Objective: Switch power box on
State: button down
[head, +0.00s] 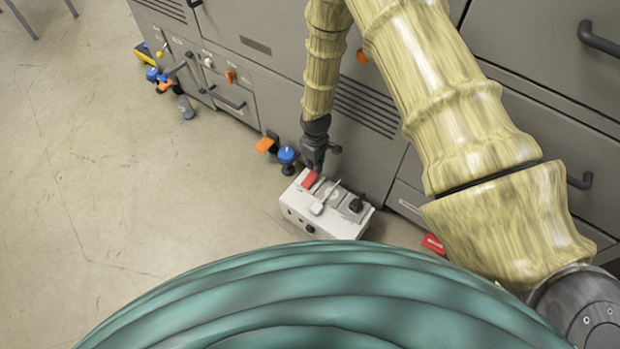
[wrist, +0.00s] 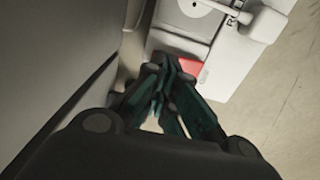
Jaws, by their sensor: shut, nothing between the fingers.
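The power box (head: 322,207) is a white box on the floor against the grey cabinets. Its top carries a red switch (head: 310,179), a white lever or plug in the middle and a black part at the right. My gripper (head: 314,168) points down at the box's back left, close over the red switch. In the wrist view my gripper (wrist: 165,72) is shut and empty, its tips beside the red switch (wrist: 190,66). The fingers hide part of the switch, and I cannot tell whether they touch it. The white box (wrist: 225,75) also shows there with a white lever.
Grey cabinets (head: 270,75) with handles and vents stand behind the box. A red item (head: 433,244) lies at the right. The floor (head: 130,190) at the left is clear.

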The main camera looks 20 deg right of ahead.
aim_at(314, 173)
jog(key=shift+f+b, duration=0.5)
jog(key=shift+f, duration=0.95)
dwell(1.2)
jog(key=shift+r, duration=0.1)
jog(key=shift+r+p, duration=3)
jog(key=shift+r, duration=0.45)
jog(key=shift+f, duration=0.1)
